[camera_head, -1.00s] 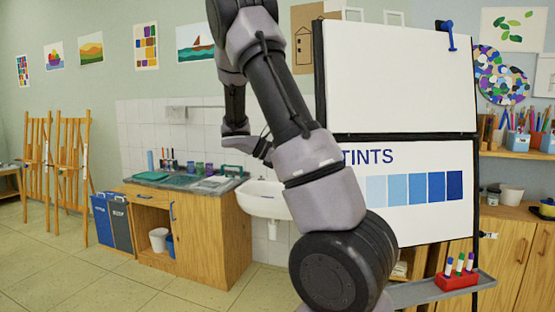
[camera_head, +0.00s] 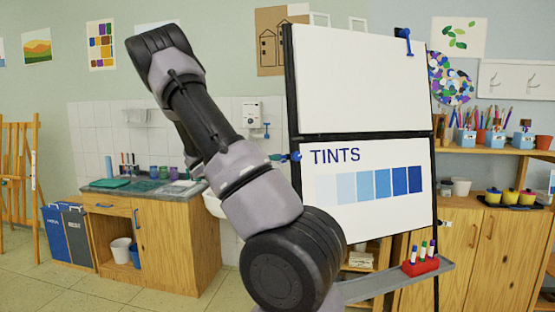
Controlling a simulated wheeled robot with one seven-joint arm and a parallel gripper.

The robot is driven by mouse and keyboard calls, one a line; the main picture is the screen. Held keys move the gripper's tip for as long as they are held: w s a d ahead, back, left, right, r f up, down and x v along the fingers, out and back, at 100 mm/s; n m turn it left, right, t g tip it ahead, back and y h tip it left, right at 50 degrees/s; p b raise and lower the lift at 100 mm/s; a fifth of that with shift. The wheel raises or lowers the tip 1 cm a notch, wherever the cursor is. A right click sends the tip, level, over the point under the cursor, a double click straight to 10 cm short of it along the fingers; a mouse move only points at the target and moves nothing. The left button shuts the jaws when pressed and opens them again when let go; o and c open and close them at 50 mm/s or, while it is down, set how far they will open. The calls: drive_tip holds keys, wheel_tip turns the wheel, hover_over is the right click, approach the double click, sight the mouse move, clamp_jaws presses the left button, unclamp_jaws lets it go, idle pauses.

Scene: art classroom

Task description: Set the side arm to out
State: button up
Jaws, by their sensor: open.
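A flip chart stand (camera_head: 434,190) with a black frame is right of centre. Its upper panel (camera_head: 350,80) is blank white. Its lower sheet (camera_head: 370,215) reads TINTS, with a row of blue swatches. A blue lever-like part (camera_head: 404,40) hangs at the top right corner, possibly the side arm; I cannot tell its setting. A small blue knob (camera_head: 285,157) shows at the left edge of the frame. My arm rises left of the stand and covers part of its lower left. My gripper is not in view; the far end of my arm is hidden behind nearer links.
A grey tray (camera_head: 390,280) with a red marker holder (camera_head: 420,266) is low by the stand. A wooden sink cabinet (camera_head: 185,245) is at left, bins (camera_head: 65,235) beside it. A shelf (camera_head: 490,151) and cupboards (camera_head: 500,250) are at right. Some floor shows lower left.

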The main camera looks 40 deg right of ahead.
drive_tip(key=shift+x, duration=1.65)
drive_tip(key=shift+c, duration=0.3)
clamp_jaws()
